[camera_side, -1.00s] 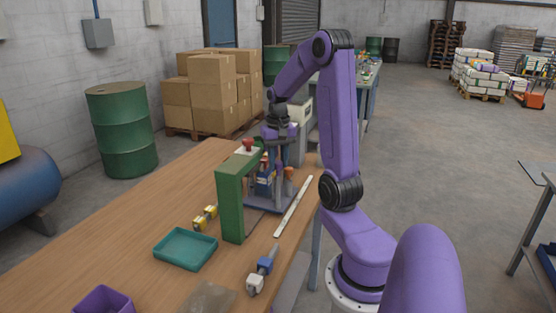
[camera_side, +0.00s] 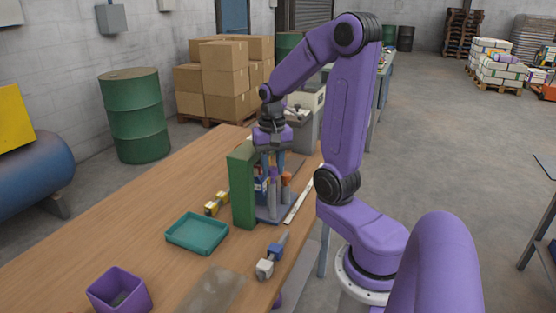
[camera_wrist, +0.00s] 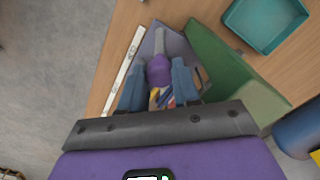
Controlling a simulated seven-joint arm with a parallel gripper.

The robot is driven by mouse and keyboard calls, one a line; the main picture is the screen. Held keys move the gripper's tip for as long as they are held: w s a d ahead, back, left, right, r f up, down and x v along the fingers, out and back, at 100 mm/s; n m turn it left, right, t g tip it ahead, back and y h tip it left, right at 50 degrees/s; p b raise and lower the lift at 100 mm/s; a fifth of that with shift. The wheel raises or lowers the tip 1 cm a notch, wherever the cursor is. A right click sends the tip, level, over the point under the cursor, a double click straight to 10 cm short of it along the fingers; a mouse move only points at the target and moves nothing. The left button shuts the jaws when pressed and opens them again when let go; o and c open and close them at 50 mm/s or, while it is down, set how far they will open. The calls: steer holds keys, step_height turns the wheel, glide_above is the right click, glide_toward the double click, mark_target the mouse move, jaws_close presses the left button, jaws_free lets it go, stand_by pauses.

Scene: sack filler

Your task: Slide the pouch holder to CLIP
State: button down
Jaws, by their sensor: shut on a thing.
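The sack filler's green frame (camera_side: 242,190) stands on the bench, with a slate-blue base (camera_side: 273,214) beside it. My gripper (camera_side: 271,162) reaches straight down over this base, close to the frame's right side. In the wrist view, its two blue-grey fingers (camera_wrist: 157,90) are on either side of the pouch holder, which they mostly hide. Its colourful pouch shows between them, and in the side view the blue, red and white pouch (camera_side: 260,186) shows beside the frame. A purple part with a grey rod (camera_wrist: 158,70) lies just beyond the fingers.
A pale strip (camera_side: 303,195) lies along the base's right side. A teal tray (camera_side: 197,233), a yellow-and-black part (camera_side: 216,203), a blue-and-white part (camera_side: 271,258) and a purple bin (camera_side: 118,291) sit on the bench.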

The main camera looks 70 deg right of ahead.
steer(key=shift+w+a+r, duration=0.1)
steer(key=shift+a, duration=0.25)
steer(key=c, duration=1.1)
jaws_free()
steer(key=shift+a, duration=0.1)
steer(key=shift+r, duration=0.2)
step_height(320, 180, up, 17)
